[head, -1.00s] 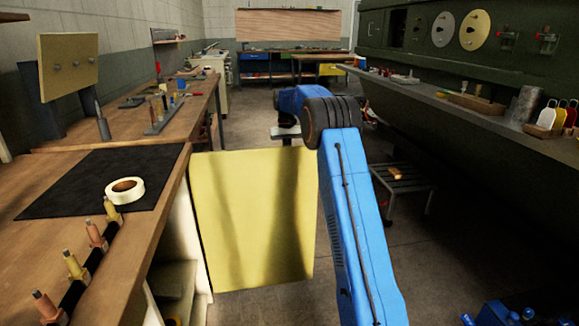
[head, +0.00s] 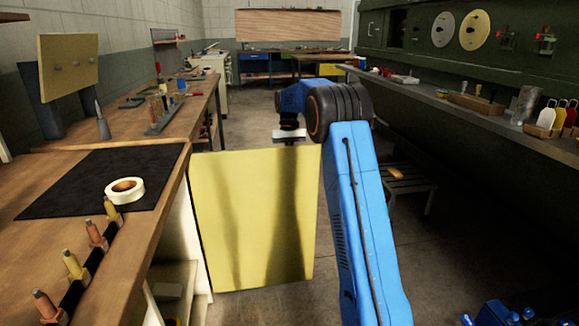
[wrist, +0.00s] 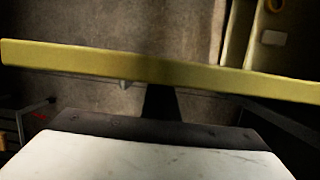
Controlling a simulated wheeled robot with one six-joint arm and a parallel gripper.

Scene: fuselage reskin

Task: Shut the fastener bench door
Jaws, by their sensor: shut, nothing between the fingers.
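The fastener bench door (head: 250,220) is a pale yellow panel, standing open and swung out from the bench's side into the aisle. Its hinge side is at the left, by the open cabinet. My gripper is at the far side of the door near its upper free corner; its pale body shows above the top edge in the head view (head: 290,135), and its fingers are hidden there. In the wrist view, the door's top edge (wrist: 160,70) crosses the picture. My shut, dark fingers (wrist: 163,100) reach toward that edge; I cannot tell whether they touch it.
The wooden bench (head: 120,240) at left carries a black mat (head: 80,180), a tape roll (head: 125,190) and several upright fasteners. The open cabinet shows shelves (head: 175,290). A small stool (head: 408,180) stands right of my arm. The green fuselage wall (head: 440,60) bounds the right.

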